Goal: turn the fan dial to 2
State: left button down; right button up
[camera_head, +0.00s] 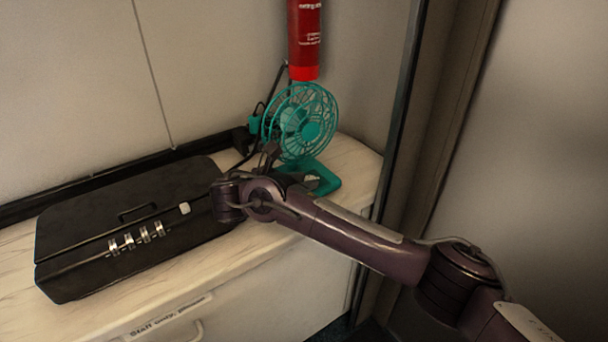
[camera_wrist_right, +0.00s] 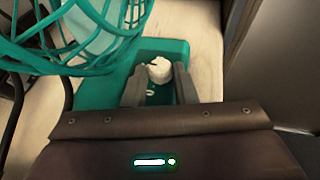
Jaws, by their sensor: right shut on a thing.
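A teal desk fan (camera_head: 303,122) stands at the right end of the counter, and its cage fills the left of the right wrist view (camera_wrist_right: 75,35). Its teal base (camera_head: 325,182) also shows in the right wrist view (camera_wrist_right: 170,47). A white dial (camera_wrist_right: 159,69) sits on the base. My right gripper (camera_wrist_right: 160,80) is over the base, with its fingers on either side of the dial and shut on it. The number the dial points to cannot be read. In the head view my right arm partly covers the base. My left gripper is not in view.
A black case (camera_head: 130,225) with several metal latches lies on the counter (camera_head: 235,245) left of the fan. A red cylinder (camera_head: 305,40) hangs on the wall above the fan. A dark post (camera_head: 400,110) stands right of the counter. Cables run behind the fan.

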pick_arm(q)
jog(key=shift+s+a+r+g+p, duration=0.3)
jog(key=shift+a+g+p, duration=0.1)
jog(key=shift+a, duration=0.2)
pick_arm(e)
jog(key=shift+w+a+m+g+h, duration=0.15)
jog(key=shift+a+m+g+h, duration=0.05)
jog(key=shift+m+g+h, duration=0.5)
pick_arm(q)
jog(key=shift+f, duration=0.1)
pick_arm(e)
jog(key=o, duration=1)
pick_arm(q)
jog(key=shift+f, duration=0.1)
pick_arm(e)
jog(key=shift+d+f, duration=0.1)
